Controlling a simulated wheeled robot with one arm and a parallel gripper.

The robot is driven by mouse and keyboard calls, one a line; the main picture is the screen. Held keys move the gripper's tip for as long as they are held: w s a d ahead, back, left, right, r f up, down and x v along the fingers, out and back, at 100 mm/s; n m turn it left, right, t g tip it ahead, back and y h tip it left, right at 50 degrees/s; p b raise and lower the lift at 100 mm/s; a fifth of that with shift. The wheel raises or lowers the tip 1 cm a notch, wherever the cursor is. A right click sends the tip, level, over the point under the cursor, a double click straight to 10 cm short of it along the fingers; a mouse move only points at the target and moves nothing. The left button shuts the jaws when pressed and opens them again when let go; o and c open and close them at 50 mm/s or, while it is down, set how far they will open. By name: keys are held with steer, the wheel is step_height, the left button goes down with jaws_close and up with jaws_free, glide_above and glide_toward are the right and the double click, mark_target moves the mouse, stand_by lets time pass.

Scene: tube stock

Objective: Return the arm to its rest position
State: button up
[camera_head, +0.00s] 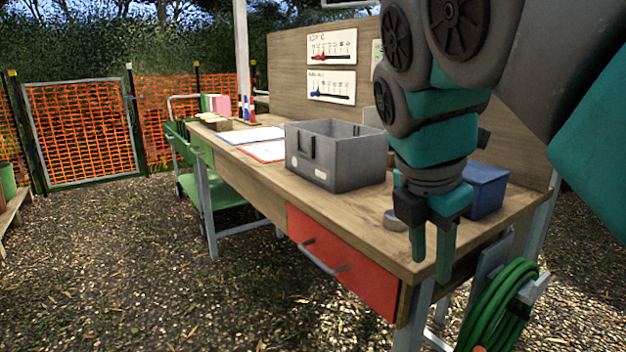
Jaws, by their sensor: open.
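My gripper (431,250) hangs pointing down at the right, in front of the near right corner of the wooden workbench (400,242). Its two teal fingers are apart and nothing shows between them. My arm, grey and teal, comes down from the top right and hides part of the bench and the back panel.
A grey crate (342,171), a blue box (486,190) and a small round grey object (394,220) stand on the bench. Its red drawer (340,262) faces front. A green hose (497,312) hangs at the right end. Gravel at the front left is clear.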

steer(key=s+f+m+g+y, duration=0.1)
steer(key=s+f+m+g, duration=0.1)
steer(key=s+f+m, duration=0.6)
steer(key=s+f+m+g+y, duration=0.1)
steer(key=s+f+m+g, duration=0.1)
steer(key=s+f+m, duration=0.7)
step_height(320, 180, down, 10)
steer(key=m, duration=0.6)
steer(key=shift+s+y, duration=0.15)
steer(key=shift+y, duration=0.15)
steer(key=shift+f, duration=0.1)
